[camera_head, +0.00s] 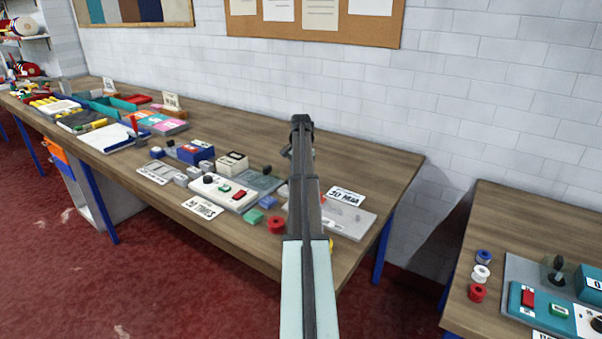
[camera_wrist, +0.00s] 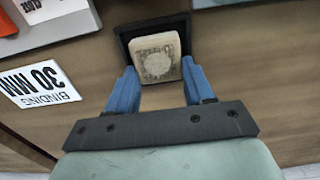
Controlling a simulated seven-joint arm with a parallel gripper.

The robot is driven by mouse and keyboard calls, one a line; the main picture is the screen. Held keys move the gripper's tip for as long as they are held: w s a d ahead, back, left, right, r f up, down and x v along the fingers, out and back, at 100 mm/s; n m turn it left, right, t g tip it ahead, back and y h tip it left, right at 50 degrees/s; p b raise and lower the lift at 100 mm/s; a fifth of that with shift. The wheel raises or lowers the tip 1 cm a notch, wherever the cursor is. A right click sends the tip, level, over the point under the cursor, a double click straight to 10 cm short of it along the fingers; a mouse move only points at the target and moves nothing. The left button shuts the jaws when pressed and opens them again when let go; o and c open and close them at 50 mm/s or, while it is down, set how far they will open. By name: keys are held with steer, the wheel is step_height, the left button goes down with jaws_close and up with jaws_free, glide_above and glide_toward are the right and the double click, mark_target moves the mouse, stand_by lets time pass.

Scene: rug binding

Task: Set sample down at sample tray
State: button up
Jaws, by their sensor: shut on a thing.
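My gripper (camera_wrist: 158,66) shows in the wrist view, its two blue fingers on either side of a small pale block, the sample (camera_wrist: 156,62). A dark square-edged piece (camera_wrist: 121,34), which looks like the sample tray, shows behind and around the sample. I cannot tell whether the sample touches its floor. In the head view my own arm hides the gripper, the sample and the tray.
A white card reading "BINDING 30 MM" (camera_wrist: 38,84) lies left of the gripper in the wrist view; it also shows in the head view (camera_head: 346,196). A grey device base (camera_head: 350,218) is close by. Bare wooden table (camera_head: 385,165) lies to the right.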

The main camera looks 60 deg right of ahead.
steer(key=shift+a+f, duration=0.1)
steer(key=shift+f, duration=0.3)
steer(key=shift+s+f, duration=0.1)
steer(key=shift+f, duration=0.1)
steer(key=o, duration=0.8)
steer(key=shift+a, duration=0.1)
steer(key=shift+o, duration=1.1)
steer(key=shift+r, duration=0.1)
step_height(320, 180, up, 13)
steer(key=shift+d, duration=0.2)
steer(key=shift+r, duration=0.1)
